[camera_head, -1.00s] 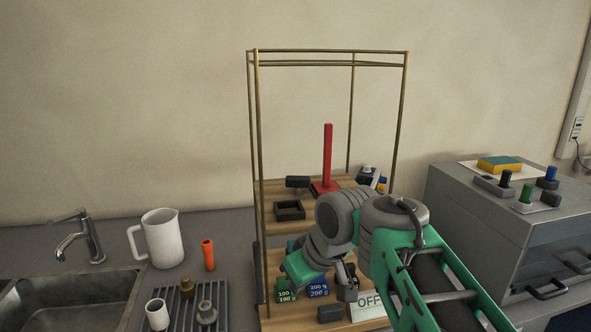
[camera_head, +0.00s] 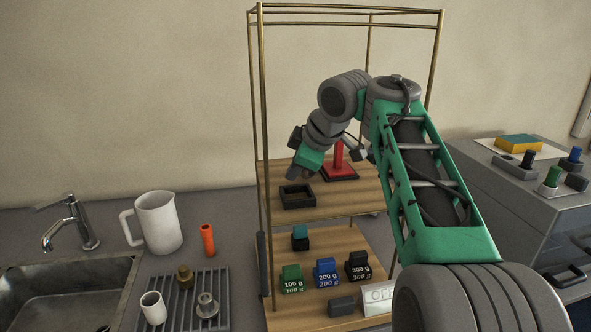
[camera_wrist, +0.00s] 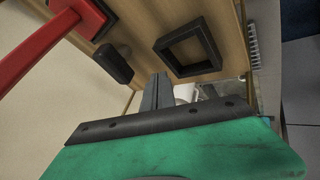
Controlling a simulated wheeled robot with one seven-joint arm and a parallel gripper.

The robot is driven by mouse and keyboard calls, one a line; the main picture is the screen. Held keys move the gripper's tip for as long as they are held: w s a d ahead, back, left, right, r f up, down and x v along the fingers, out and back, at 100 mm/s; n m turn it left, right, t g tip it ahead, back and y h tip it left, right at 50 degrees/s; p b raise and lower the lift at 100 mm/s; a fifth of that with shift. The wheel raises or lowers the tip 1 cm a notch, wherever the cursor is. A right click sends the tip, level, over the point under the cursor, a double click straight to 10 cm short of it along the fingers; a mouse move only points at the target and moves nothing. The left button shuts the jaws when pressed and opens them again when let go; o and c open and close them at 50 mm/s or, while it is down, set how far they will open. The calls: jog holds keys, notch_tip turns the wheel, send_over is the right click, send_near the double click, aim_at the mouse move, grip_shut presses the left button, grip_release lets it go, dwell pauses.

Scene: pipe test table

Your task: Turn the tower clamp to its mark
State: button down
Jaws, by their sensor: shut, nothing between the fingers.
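A red tower (camera_head: 338,156) stands on a dark-edged red base on the upper wooden shelf; my arm hides its upper part. In the wrist view the red tower (camera_wrist: 32,52) crosses the upper left. A dark block (camera_wrist: 114,63) lies close to its base there; I cannot tell whether this is the clamp, and my gripper hides it in the head view. No mark can be made out. My gripper (camera_head: 293,173) is above the shelf, left of the tower, pointing down. In the wrist view its fingers (camera_wrist: 156,92) are together and empty, between the dark block and a square frame.
The dark square frame (camera_head: 297,195) lies on the upper shelf (camera_head: 335,205) below my gripper. Brass posts (camera_head: 264,100) bound the rack. The lower shelf holds green (camera_head: 291,278), blue (camera_head: 326,271) and black (camera_head: 358,266) weights. A white pitcher (camera_head: 158,222) stands left; a grey cabinet (camera_head: 500,195) stands right.

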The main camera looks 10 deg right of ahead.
jog(key=w+p, duration=0.1)
jog(key=w, duration=0.2)
jog(key=shift+d+r+p, duration=0.2)
jog(key=shift+d+p, duration=0.2)
jog(key=shift+w+d+f, duration=0.1)
jog(key=shift+w+d, duration=0.05)
jog(key=shift+w, duration=0.3)
